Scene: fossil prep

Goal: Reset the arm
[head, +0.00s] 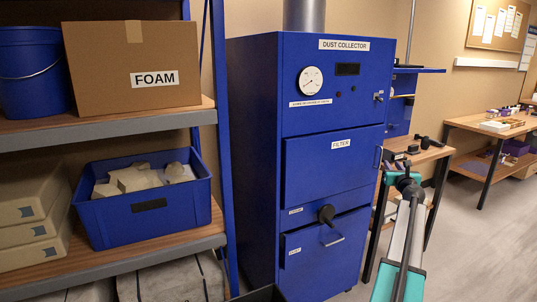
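My arm (408,235), with grey links and teal joint covers, rises from the bottom edge at the right of the head view. Its teal and black joint (405,182) shows in front of a small workbench. I cannot make out my gripper in this view, so whether it is open or holds anything does not show.
A blue dust collector (333,100) stands left of my arm. Shelving at left holds a FOAM box (155,88), a blue bucket (30,75) and a blue bin (150,222). A workbench (430,155) stands behind my arm. Open floor (480,245) lies right.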

